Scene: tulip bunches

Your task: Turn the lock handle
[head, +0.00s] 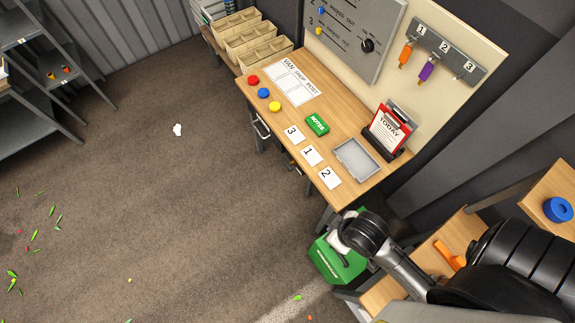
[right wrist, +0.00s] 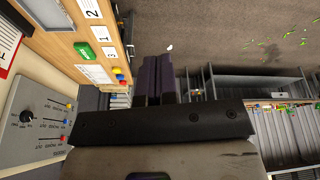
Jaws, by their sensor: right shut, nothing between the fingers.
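No part is clearly marked as a lock handle. A black rotary knob (head: 367,46) sits on the grey wall panel (head: 345,65) above the desk; the knob also shows at the lower left of the right wrist view (right wrist: 27,117). A small metal handle (head: 262,128) shows at the desk's left end. My right gripper (right wrist: 158,60) is shut and empty, its dark fingers together, pointing out over the floor in the right wrist view. In the head view my right arm ends by the desk's front corner, apart from the knob; its fingers cannot be made out. My left gripper is out of view.
The desk (head: 310,105) holds coloured buttons, number cards, a green notes block (head: 317,125), a grey tray (head: 357,159) and a red clipboard (head: 389,129). A green box (head: 325,262) stands below its near corner. Shelves (head: 30,75) stand at far left. The floor between is mostly open.

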